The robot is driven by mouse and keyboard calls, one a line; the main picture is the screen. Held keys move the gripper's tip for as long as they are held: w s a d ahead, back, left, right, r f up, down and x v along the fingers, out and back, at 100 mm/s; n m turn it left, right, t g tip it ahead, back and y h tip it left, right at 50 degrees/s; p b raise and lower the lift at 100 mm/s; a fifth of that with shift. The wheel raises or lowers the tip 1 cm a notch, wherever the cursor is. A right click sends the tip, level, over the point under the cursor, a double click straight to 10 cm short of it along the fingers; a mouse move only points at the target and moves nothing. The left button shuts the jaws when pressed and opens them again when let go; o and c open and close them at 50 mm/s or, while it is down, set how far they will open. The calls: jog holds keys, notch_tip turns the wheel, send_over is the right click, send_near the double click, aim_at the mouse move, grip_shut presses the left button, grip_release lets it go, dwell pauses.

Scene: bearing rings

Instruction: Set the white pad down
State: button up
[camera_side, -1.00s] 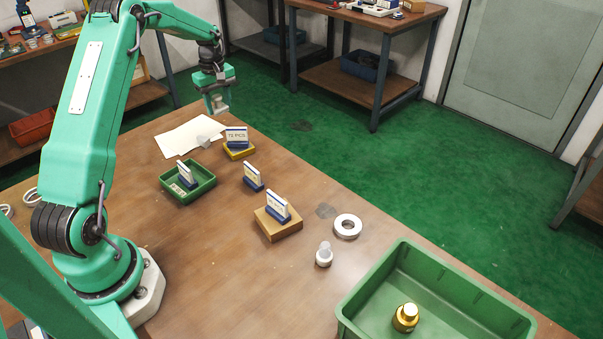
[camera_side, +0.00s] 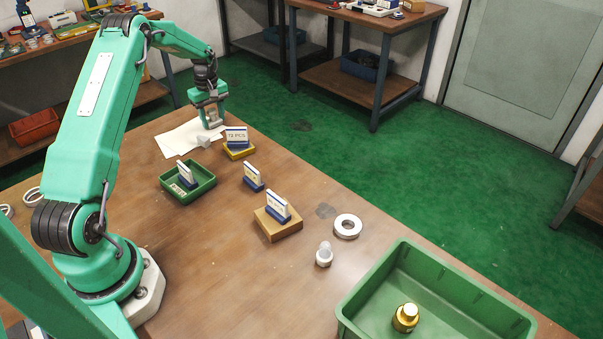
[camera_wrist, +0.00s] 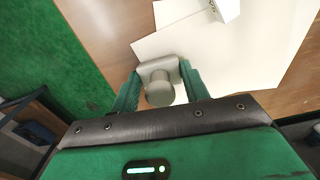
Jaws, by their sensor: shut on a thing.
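My gripper (camera_side: 210,122) is at the far end of the table, low over the white paper sheets (camera_side: 180,140). The pad is over the edge of the paper (camera_wrist: 215,60). I cannot tell whether its plate touches the paper or table. In the side view the fingers mostly hide it.
A small white block (camera_side: 204,141) stands close by on the paper. A yellow-based sign (camera_side: 238,149), green tray (camera_side: 188,190) and wooden block (camera_side: 278,224) are nearer the camera. A metal ring (camera_side: 347,226) and green bin (camera_side: 440,300) are farther right. The table's edge is close to my gripper.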

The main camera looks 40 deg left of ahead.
aim_at(212, 110)
jog(key=shift+f, duration=0.2)
jog(key=o, duration=1)
notch_tip(212, 110, up, 12)
jog(key=shift+r, duration=0.1)
dwell(0.3)
dwell(0.5)
